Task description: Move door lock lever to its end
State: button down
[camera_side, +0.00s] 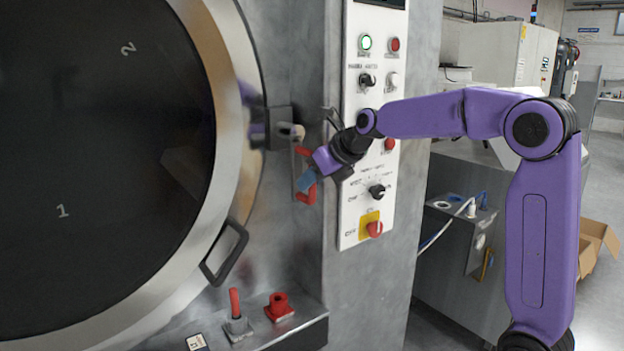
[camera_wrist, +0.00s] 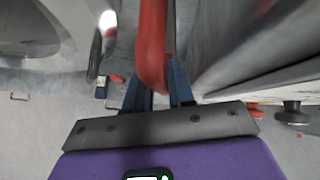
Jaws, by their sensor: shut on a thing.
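The red door lock lever (camera_side: 310,196) sits beside the right edge of the big round door (camera_side: 110,130), next to a grey latch block. It hangs about upright. My gripper (camera_side: 306,182) reaches it from the right, and its blue fingers are on the lever's lower part. In the wrist view the red lever (camera_wrist: 152,45) runs down between the two blue fingers of my gripper (camera_wrist: 158,90), which are shut on it. The fingers hide part of the lever's grip.
A control panel (camera_side: 364,215) with knobs and buttons stands close to the right of the lever, behind my wrist. A black door handle (camera_side: 226,253) is below left. A red upright handle (camera_side: 235,302) and a red fitting (camera_side: 279,305) stand on the ledge below.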

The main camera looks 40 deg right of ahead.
jog(key=shift+d, duration=0.15)
jog(key=c, duration=1.1)
grip_release()
jog(key=v, duration=1.7)
jog(key=shift+s+r, duration=0.15)
